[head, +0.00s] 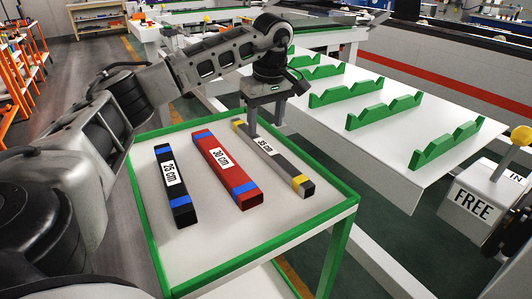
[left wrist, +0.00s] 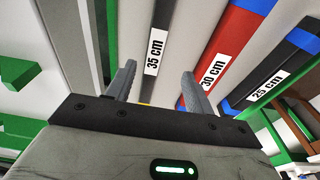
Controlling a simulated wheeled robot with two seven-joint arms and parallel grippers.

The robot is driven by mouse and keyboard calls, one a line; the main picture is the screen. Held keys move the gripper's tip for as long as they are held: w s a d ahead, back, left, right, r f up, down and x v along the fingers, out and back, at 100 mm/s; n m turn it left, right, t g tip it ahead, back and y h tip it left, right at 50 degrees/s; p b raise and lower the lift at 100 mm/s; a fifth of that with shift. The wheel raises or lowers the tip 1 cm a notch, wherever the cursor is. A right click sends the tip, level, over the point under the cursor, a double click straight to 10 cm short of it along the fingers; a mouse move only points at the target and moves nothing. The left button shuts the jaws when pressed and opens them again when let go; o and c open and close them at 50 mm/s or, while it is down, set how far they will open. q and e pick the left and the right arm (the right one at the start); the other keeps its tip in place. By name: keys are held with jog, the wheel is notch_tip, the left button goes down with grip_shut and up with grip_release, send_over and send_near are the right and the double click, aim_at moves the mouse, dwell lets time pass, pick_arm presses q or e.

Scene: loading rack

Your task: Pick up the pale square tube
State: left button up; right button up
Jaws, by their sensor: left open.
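The pale square tube (head: 286,167) is grey with yellow bands and a "35 cm" label. It lies on the green-rimmed white table (head: 265,224), rightmost of three tubes. My left gripper (head: 266,125) points down over its far half, open and empty. In the left wrist view the tube (left wrist: 168,30) runs between the two spread fingers (left wrist: 160,90), with its label showing between them. I cannot tell how far the fingertips reach down beside it. My right gripper is not in view.
A red "30 cm" tube (head: 221,160) and a black "25 cm" tube (head: 180,205) lie left of the grey one. Right is a white rack table (head: 385,170) with several green notched supports (head: 384,111). A box marked FREE (head: 478,195) stands at far right.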

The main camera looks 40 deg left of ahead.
aim_at(266, 147)
pick_arm(q)
jog(key=f, duration=0.5)
jog(key=w+a+f, duration=0.1)
jog(key=f, duration=0.2)
jog(key=shift+f, duration=0.2)
jog(key=shift+w, duration=0.1)
jog(key=c, duration=1.1)
